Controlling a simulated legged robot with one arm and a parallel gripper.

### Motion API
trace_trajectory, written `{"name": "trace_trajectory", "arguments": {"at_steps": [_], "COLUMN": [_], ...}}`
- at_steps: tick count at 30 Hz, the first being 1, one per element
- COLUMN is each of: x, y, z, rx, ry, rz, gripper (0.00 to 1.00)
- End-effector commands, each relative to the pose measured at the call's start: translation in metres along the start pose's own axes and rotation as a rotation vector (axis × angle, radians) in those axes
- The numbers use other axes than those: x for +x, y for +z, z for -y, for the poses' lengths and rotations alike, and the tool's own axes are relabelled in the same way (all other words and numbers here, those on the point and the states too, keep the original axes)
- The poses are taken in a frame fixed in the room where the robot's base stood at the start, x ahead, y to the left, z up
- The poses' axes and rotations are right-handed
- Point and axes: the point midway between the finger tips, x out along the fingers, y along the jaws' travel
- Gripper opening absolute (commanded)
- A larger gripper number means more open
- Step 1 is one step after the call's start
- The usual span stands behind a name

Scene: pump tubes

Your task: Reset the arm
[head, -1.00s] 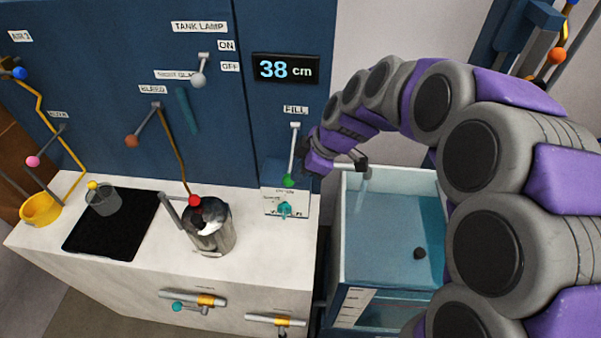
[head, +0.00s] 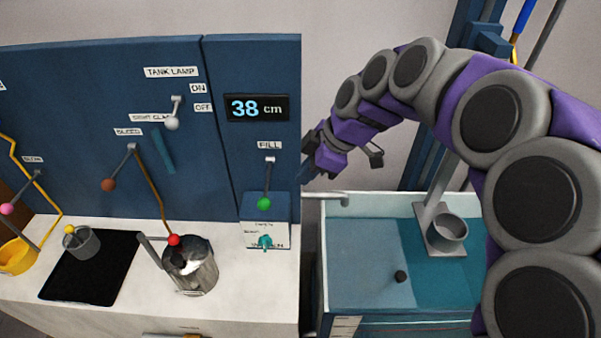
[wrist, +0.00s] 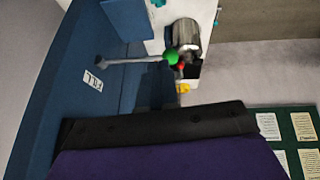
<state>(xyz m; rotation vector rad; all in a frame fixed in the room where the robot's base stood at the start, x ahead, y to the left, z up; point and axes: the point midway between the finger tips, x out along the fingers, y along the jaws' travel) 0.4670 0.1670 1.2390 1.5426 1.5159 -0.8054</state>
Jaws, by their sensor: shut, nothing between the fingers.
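My arm arches in from the right of the head view. My gripper (head: 312,165) is shut and empty. It hangs in front of the grey wall, just right of the blue panel's edge and above the tank's spout (head: 330,197). It is apart from the green-knobbed FILL lever (head: 267,183), which hangs down on the panel to its left. In the wrist view the FILL lever (wrist: 140,60) shows beyond my dark gripper body (wrist: 150,125), not touching it. The fingertips are not clear there.
The display (head: 257,107) reads 38 cm. The water tank (head: 330,260) stands below my arm, with a grey cup holder (head: 446,231) at its right. A metal jug (head: 189,266) and a black mat (head: 70,285) with a grey cup (head: 81,243) are on the white counter.

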Motion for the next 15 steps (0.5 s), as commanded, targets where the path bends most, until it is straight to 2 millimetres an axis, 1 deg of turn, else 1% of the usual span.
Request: {"name": "trace_trajectory", "arguments": {"at_steps": [6, 8, 11, 14, 15], "x": [0.003, 0.002, -0.002, -0.007, -0.011], "y": [-0.003, -0.002, 0.002, 0.017, 0.025], "z": [0.0, 0.003, 0.02, 0.054, 0.07], "rx": [0.001, 0.013, 0.087, 0.243, 0.324], "ry": [-0.001, -0.003, -0.012, -0.029, -0.031], "rz": [0.004, 0.009, 0.034, 0.092, 0.122], "gripper": [0.0, 0.0, 0.0, 0.0, 0.0]}}
